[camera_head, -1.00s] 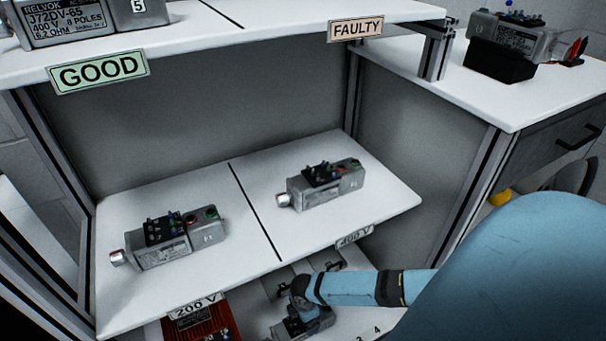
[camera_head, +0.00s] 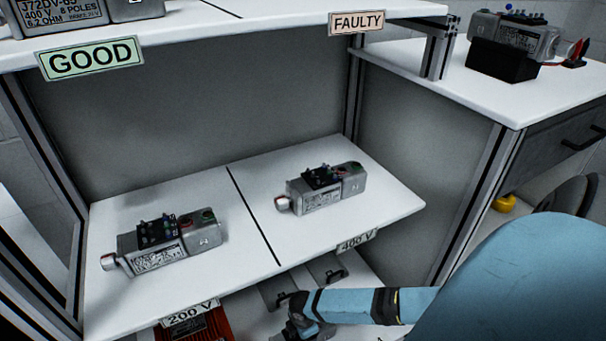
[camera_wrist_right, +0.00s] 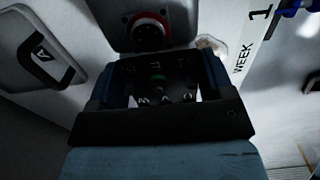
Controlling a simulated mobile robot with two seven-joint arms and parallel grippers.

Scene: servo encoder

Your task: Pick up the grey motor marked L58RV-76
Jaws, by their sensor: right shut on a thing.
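My right gripper (camera_head: 296,318) is low at the bottom edge of the head view, below the shelf front. In the right wrist view my right gripper (camera_wrist_right: 158,88) is shut on a grey motor (camera_wrist_right: 148,28) with a black terminal block and a red-ringed connector. The dark jaws flank the terminal block. The marking on this motor is not readable here, and the head view mostly cuts it off. Two other grey motors lie on the middle shelf, one on the 200 V side (camera_head: 205,236) and one on the 400 V side (camera_head: 352,187). My left gripper is not in view.
The middle shelf (camera_head: 235,285) overhangs the lower area where my right arm reaches. A red finned object (camera_head: 203,328) lies left of my gripper. The upper shelf carries GOOD (camera_head: 90,58) and FAULTY (camera_head: 357,22) signs. A motor (camera_head: 515,35) sits on a black stand at right.

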